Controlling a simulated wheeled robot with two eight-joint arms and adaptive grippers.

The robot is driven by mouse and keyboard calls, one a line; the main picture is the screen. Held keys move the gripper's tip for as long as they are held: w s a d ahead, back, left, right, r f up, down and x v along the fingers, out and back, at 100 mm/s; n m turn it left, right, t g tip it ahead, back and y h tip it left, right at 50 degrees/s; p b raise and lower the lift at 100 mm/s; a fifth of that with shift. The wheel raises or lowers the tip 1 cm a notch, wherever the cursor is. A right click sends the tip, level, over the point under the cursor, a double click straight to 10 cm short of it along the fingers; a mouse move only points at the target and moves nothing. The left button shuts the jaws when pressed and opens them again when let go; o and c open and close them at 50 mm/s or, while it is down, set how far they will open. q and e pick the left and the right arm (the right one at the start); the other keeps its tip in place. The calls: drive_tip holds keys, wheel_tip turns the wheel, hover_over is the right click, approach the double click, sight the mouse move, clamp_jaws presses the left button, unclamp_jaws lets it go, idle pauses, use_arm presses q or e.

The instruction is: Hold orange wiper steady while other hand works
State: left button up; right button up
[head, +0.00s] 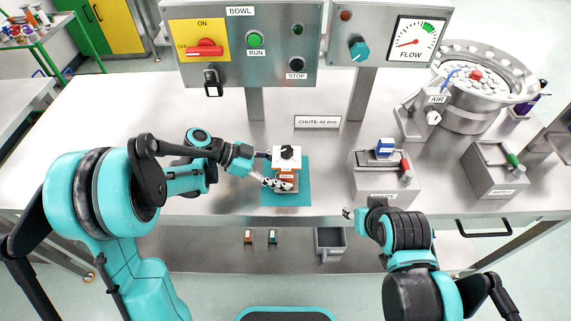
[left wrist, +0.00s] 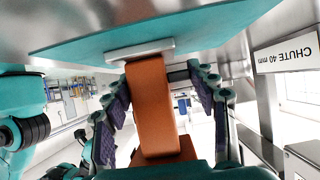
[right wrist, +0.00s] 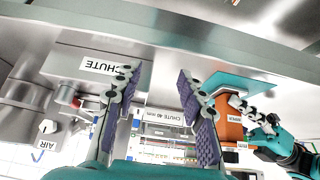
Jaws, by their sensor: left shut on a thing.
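The orange wiper (head: 287,175) stands upright on a teal mat (head: 297,198) near the table's front, with a white top and black knob (head: 287,152). My left gripper (head: 277,183) comes in from the left and is shut on the orange body. In the left wrist view the orange body (left wrist: 152,105) stands between the two finger pads. The right wrist view shows the wiper (right wrist: 231,128) to the right of my right gripper (right wrist: 160,95). That gripper is open and empty, with its fingers wide apart. In the head view it is at the table's front edge, partly hidden by its arm.
A grey box (head: 384,187) with a blue block and red handle stands right of the mat. Another box (head: 497,172) with a green handle is farther right. A CHUTE sign (head: 317,122), control panels (head: 240,45) and a bowl (head: 480,100) are behind. The table's left part is clear.

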sight(274, 150)
drive_tip(key=shift+o, duration=0.5)
drive_tip(key=w+a+n+y, duration=0.1)
drive_tip(key=w+a+y, duration=0.1)
drive_tip(key=a, duration=0.1)
drive_tip(key=w+a+n+y, duration=0.2)
drive_tip(key=a+y, duration=0.1)
drive_tip(key=w+a+n+y, duration=0.2)
drive_tip(key=a, duration=0.2)
drive_tip(key=shift+f+y, duration=0.4)
drive_tip(key=w+r+n+y, duration=0.1)
drive_tip(key=w+a+r+n+t+y, duration=0.1)
drive_tip(key=y, duration=0.1)
drive_tip(key=shift+a+r+n, duration=0.3)
drive_tip(key=shift+n, duration=0.1)
wheel_tip(274, 150, up, 5)
drive_tip(key=n+t+y, duration=0.2)
drive_tip(key=n+y, duration=0.1)
drive_tip(key=y, duration=0.1)
drive_tip(key=x, duration=0.8)
drive_tip(key=w+x, duration=0.1)
drive_tip(key=x, duration=0.3)
drive_tip(key=shift+d+f, duration=0.1)
drive_tip(key=shift+d, duration=0.2)
